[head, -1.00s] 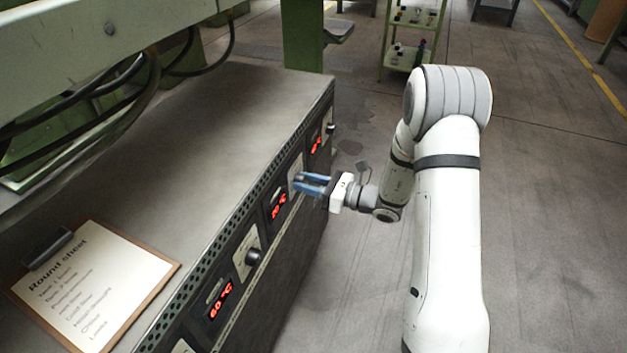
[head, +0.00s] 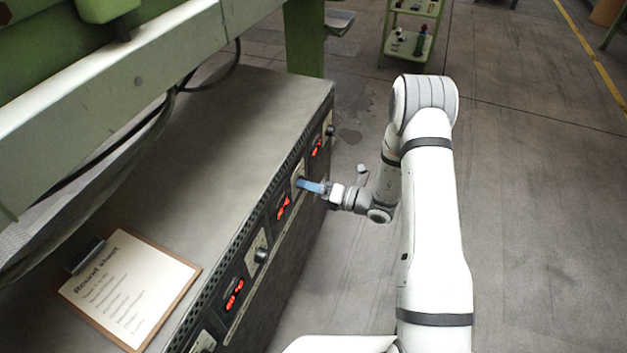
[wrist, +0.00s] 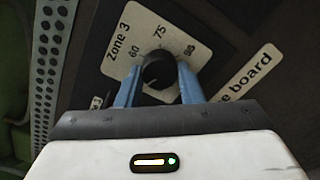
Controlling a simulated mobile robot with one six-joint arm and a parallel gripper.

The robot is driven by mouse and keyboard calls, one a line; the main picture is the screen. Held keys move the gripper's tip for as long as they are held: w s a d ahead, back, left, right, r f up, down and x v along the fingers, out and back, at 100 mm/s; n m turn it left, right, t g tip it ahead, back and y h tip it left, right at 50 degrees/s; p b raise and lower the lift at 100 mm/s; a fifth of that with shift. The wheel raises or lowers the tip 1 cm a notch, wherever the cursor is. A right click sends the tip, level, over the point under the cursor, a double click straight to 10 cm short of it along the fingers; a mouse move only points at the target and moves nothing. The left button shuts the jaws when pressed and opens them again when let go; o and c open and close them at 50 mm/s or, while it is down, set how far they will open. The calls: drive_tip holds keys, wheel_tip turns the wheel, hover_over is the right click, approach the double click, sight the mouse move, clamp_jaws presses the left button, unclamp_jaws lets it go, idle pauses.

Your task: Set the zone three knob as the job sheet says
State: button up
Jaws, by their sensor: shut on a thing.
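The black zone three knob (wrist: 159,70) sits on a pale plate (wrist: 122,30) in the wrist view, printed "Zone 3" with marks 60, 75 and what looks like 90. My gripper (wrist: 160,78) has its two blue fingers on either side of the knob and is shut on it. I cannot tell which mark the knob points to. In the head view my gripper (head: 311,187) reaches the panel front and its fingers hide the knob. A clipboard (head: 190,283) with a paper headed "Round sheet" (head: 128,287) lies on the bench top; its smaller lines are too blurred to read.
Other panel knobs (head: 262,255) and red displays (head: 234,295) line the bench front (head: 290,270). Their digits are unclear now. Dark cables (head: 165,130) hang above the bench top. A green shelf cart (head: 412,35) stands at the back.

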drive_tip(key=shift+s+a+m+p, duration=0.2)
drive_tip(key=shift+m+p, duration=0.2)
drive_tip(key=shift+m, duration=0.2)
drive_tip(key=o, duration=1)
drive_tip(key=shift+w+d, duration=0.1)
drive_tip(key=shift+d, duration=0.15)
drive_tip(key=v, duration=0.7)
drive_tip(key=shift+d, duration=0.25)
drive_tip(key=shift+r, duration=0.1)
